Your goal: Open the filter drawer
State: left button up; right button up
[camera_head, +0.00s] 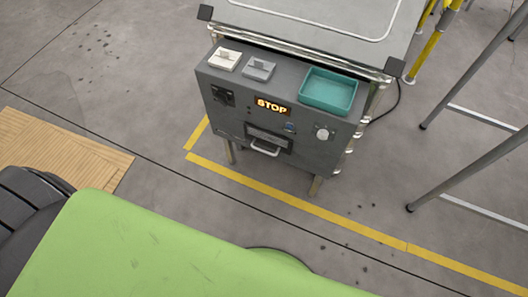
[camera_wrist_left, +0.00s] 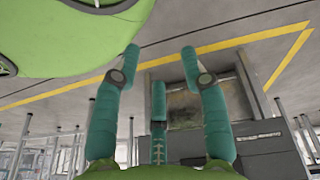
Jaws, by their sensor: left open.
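The filter drawer (camera_head: 266,138) is a dark panel with a pale bar handle (camera_head: 264,149), low in the middle of the grey cabinet's front (camera_head: 222,110). It looks shut in the head view. My left gripper (camera_wrist_left: 160,58) shows only in the left wrist view. Its teal fingers are spread apart, with nothing between them. Part of the grey cabinet (camera_wrist_left: 268,148) shows behind the fingers at lower right, and I cannot make out the drawer handle there. My right gripper is in neither view.
A lit STOP sign (camera_head: 271,106) sits above the drawer. A teal tray (camera_head: 328,90) stands on the cabinet's ledge. Yellow floor tape (camera_head: 290,208) runs in front. Metal legs (camera_head: 470,165) stand at right. The floor before the cabinet is clear.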

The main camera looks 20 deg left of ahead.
pick_arm(q)
jog(key=w+d+f+n+t+b, duration=0.25)
jog(key=w+n+b, duration=0.2)
jog(key=w, duration=0.55)
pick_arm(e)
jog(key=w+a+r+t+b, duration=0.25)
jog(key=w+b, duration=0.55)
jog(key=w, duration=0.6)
pick_arm(q)
jog(key=n+t+b, duration=1)
jog(key=n, duration=0.2)
send_near(263, 151)
jog(key=w, duration=0.6)
jog(key=w+f+b, duration=0.1)
jog(key=w, duration=0.1)
jog(key=w+b, duration=0.1)
jog(key=shift+w+d+f, duration=0.15)
jog(key=shift+w+f, duration=0.25)
jog(key=shift+w, duration=0.2)
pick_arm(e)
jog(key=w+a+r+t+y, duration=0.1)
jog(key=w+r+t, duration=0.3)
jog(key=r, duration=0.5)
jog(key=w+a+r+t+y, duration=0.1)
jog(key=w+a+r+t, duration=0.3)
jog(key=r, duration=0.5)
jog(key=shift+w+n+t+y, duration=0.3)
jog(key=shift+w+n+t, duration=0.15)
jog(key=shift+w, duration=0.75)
